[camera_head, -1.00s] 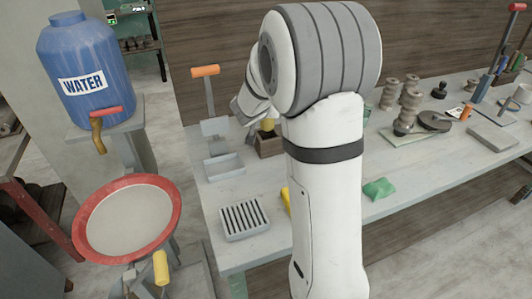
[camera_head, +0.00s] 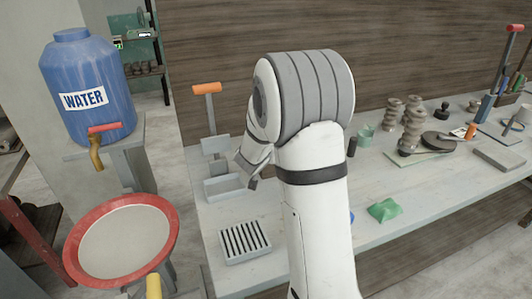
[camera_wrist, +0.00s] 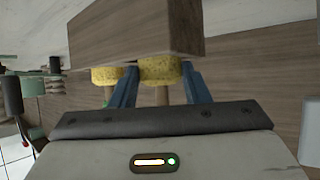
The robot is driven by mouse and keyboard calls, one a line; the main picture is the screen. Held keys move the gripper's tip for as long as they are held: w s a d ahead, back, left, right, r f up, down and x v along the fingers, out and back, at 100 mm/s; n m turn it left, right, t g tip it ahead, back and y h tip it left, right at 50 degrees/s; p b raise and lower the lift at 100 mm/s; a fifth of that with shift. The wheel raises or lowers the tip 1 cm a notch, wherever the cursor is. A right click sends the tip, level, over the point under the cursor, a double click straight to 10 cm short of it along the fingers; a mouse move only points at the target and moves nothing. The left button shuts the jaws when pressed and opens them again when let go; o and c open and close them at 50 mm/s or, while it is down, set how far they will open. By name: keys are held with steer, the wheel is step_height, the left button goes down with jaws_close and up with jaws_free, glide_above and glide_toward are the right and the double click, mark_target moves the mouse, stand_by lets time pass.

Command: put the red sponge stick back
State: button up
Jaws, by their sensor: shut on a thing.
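In the wrist view my gripper (camera_wrist: 160,80) has its two blue fingers on either side of a yellow sponge head (camera_wrist: 160,70) with a tan stick below it in the picture; they are shut on this sponge stick. A second yellow sponge (camera_wrist: 105,75) with a similar stick is just left of the left finger. A brown wooden block or box (camera_wrist: 135,30) overlaps the upper edges of both sponges. No red shows on either stick. In the head view my arm hides the fingers, the sponges and the brown box.
A slotted tray (camera_head: 245,241) and a grey open box (camera_head: 221,188) stand on the left of the bench. A green cloth-like piece (camera_head: 384,210) lies near the front edge. Stacked clay pieces (camera_head: 413,128) stand to the right. A blue water container (camera_head: 85,90) is beyond the left end.

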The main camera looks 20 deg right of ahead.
steer(key=shift+s+f, duration=0.2)
steer(key=shift+f, duration=0.45)
steer(key=o, duration=1)
steer(key=shift+s+f, duration=0.1)
steer(key=shift+o, duration=0.3)
steer(key=shift+r, duration=0.45)
steer(key=shift+s+a+r, duration=0.1)
steer(key=shift+a+r, duration=0.15)
steer(key=s+a+r+n+g+y+p, duration=0.1)
steer(key=s+a+r+n+y, duration=0.3)
steer(key=s+a, duration=0.4)
steer(key=s+a+r+n+y+p, duration=0.1)
steer(key=s+a+r+y, duration=0.3)
steer(key=s+a+r, duration=0.3)
steer(key=s+d+g, duration=0.1)
steer(key=s+g, duration=0.1)
steer(key=s, duration=0.4)
steer(key=s+d+f+n+g+h, duration=0.1)
steer(key=s+g, duration=0.1)
steer(key=s, duration=0.4)
steer(key=s+f+g, duration=0.1)
steer(key=s+g, duration=0.1)
steer(key=s, duration=0.4)
steer(key=shift+s+d+n, duration=0.25)
steer(key=shift+d+n, duration=0.15)
